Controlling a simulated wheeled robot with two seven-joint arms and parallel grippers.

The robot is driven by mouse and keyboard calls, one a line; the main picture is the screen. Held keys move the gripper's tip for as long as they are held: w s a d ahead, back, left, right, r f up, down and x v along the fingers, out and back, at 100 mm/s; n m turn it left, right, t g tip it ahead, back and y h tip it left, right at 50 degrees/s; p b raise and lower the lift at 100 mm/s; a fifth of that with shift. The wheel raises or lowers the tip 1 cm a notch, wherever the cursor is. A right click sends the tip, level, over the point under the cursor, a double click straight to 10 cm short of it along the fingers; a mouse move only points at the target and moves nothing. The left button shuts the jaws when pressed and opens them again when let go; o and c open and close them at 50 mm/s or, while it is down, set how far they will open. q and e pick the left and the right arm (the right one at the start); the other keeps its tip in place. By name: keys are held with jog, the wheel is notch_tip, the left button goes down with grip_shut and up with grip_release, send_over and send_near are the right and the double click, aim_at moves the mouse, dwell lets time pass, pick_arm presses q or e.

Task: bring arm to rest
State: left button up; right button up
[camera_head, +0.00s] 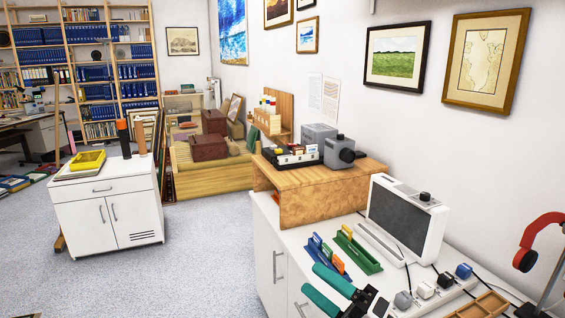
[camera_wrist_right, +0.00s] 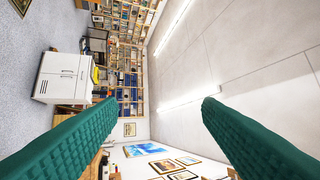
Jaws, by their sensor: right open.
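My right gripper (camera_head: 313,279) shows at the bottom centre of the head view, its two teal fingers pointing left and apart, with nothing between them. It appears above the front edge of the white counter (camera_head: 262,205). In the right wrist view the ribbed teal fingers of the gripper (camera_wrist_right: 160,103) stand wide apart, with the room, ceiling and wall pictures beyond them. My left gripper is in neither view.
Blue and green racks (camera_head: 357,252) stand on the counter close behind my right gripper. A white cabinet (camera_head: 108,205) stands left. Floor (camera_head: 200,260) between is clear.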

jog(key=d+f+m+t+h, duration=0.3)
jog(key=d+m+t+h, duration=0.15)
jog(key=m+h, duration=0.45)
jog(key=d+f+m+t+h, duration=0.35)
jog(key=d+m+h, duration=0.25)
jog(key=m, duration=0.5)
jog(key=s+d+f+m+g+h, duration=0.4)
jog(key=s+f+m+g, duration=0.15)
jog(key=f, duration=0.45)
jog(key=s+f+m+g+y, duration=0.1)
jog(key=s+f+m+g, duration=0.1)
jog(key=s+f+g, duration=0.55)
jog(key=s+f+m+g, duration=0.1)
jog(key=s+f+g, duration=0.3)
jog(key=s, duration=0.7)
notch_tip(320, 180, down, 23)
jog(key=g, duration=0.1)
jog(key=s+d+f+g+p, duration=0.1)
jog(key=s+d+f, duration=0.1)
jog(key=s+f, duration=1.5)
jog(key=shift+s+d+f+g, duration=0.15)
jog(key=shift+s+f+g, duration=0.15)
jog(key=shift+s+f, duration=0.1)
jog(key=shift+c, duration=0.6)
